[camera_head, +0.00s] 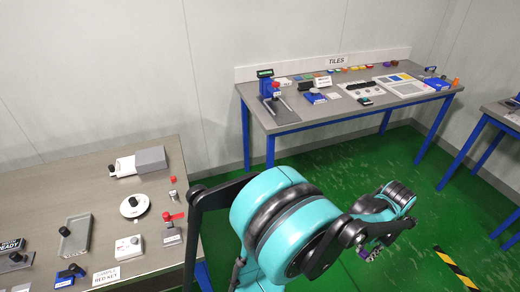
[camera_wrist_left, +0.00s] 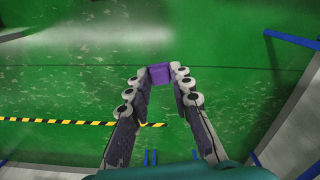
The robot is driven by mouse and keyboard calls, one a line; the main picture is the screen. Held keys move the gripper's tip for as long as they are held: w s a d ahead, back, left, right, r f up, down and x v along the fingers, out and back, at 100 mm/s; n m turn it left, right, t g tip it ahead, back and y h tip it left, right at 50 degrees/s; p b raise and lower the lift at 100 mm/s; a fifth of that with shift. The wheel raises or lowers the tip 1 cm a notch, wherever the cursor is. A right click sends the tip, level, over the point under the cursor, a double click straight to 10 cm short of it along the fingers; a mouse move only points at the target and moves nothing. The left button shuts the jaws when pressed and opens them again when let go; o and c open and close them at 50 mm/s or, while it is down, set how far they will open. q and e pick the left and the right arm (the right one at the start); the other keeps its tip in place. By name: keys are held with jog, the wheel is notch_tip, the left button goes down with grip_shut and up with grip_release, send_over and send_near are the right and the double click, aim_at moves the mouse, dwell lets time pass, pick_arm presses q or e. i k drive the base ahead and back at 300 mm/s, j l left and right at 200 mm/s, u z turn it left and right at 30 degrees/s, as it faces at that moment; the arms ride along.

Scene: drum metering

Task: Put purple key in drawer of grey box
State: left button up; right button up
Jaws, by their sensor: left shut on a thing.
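My left gripper (camera_head: 366,249) is shut on the purple key (camera_wrist_left: 160,74). In the left wrist view the key sits between the fingertips (camera_wrist_left: 160,80), with the green floor behind it. My left gripper is far to the right of this box, away from both tables. My right gripper is not in view.
The left table (camera_head: 120,215) also holds a grey tray (camera_head: 76,236), a white round dial (camera_head: 135,206), a red-topped device (camera_head: 172,232) and a "sample red key" label (camera_head: 118,273). The back table (camera_head: 310,112) carries several devices and tiles. Open green floor (camera_head: 430,225) surrounds my gripper.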

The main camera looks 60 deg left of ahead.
aim_at(131, 167)
jog(key=i+l+u, duration=0.2)
jog(key=i, duration=0.2)
jog(key=i+u, duration=0.25)
jog(key=i, duration=0.15)
jog(key=i+j+u, duration=0.15)
jog(key=u, duration=0.35)
jog(key=i+u, duration=0.3)
jog(key=u, duration=0.2)
jog(key=i+u, duration=0.25)
jog(key=u, duration=0.2)
jog(key=i+l+u, duration=0.1)
jog(key=i+u, duration=0.15)
jog(key=u, duration=0.25)
jog(key=i+j+u, duration=0.2)
jog(key=i+u, duration=0.15)
jog(key=i, duration=0.25)
jog(key=i+u, duration=0.35)
jog(key=i, duration=0.3)
jog(key=i+l+u, duration=0.1)
jog(key=i+u, duration=0.25)
jog(key=i, duration=0.25)
